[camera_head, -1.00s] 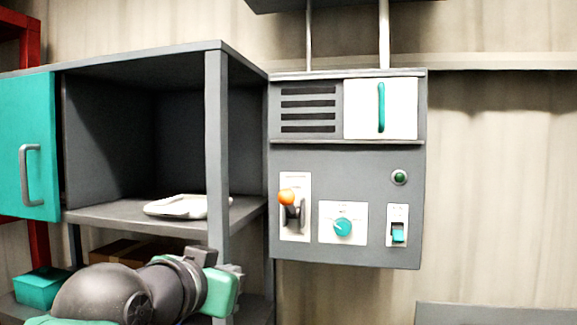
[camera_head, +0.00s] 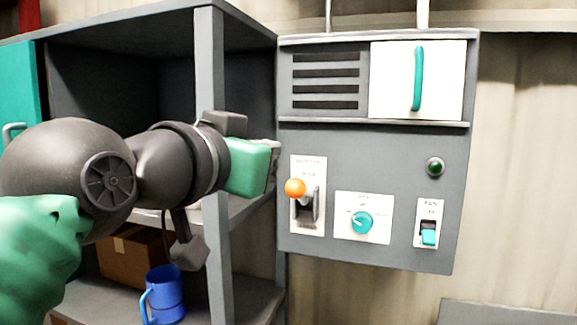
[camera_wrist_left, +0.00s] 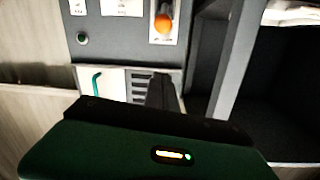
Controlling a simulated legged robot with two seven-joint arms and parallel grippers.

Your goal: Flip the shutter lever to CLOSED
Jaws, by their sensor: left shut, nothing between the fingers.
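The shutter lever (camera_head: 295,187) has an orange ball knob on a dark stem. It sits on a white plate (camera_head: 318,170) at the lower left of the grey control panel. The knob is toward the upper part of the slot; the small print above it is too blurred to read surely. In the left wrist view the orange knob (camera_wrist_left: 163,24) shows near the top, upside down. My left gripper (camera_head: 270,165) is shut and empty, a little left of the lever and apart from it. Its dark finger (camera_wrist_left: 160,95) points toward the panel in the wrist view.
The panel also has a teal dial (camera_head: 361,223), a teal rocker switch (camera_head: 429,237), a green button (camera_head: 435,167) and a white door with teal handle (camera_head: 418,78). A grey shelf post (camera_head: 212,60) stands behind my wrist. A blue mug (camera_head: 165,295) is below.

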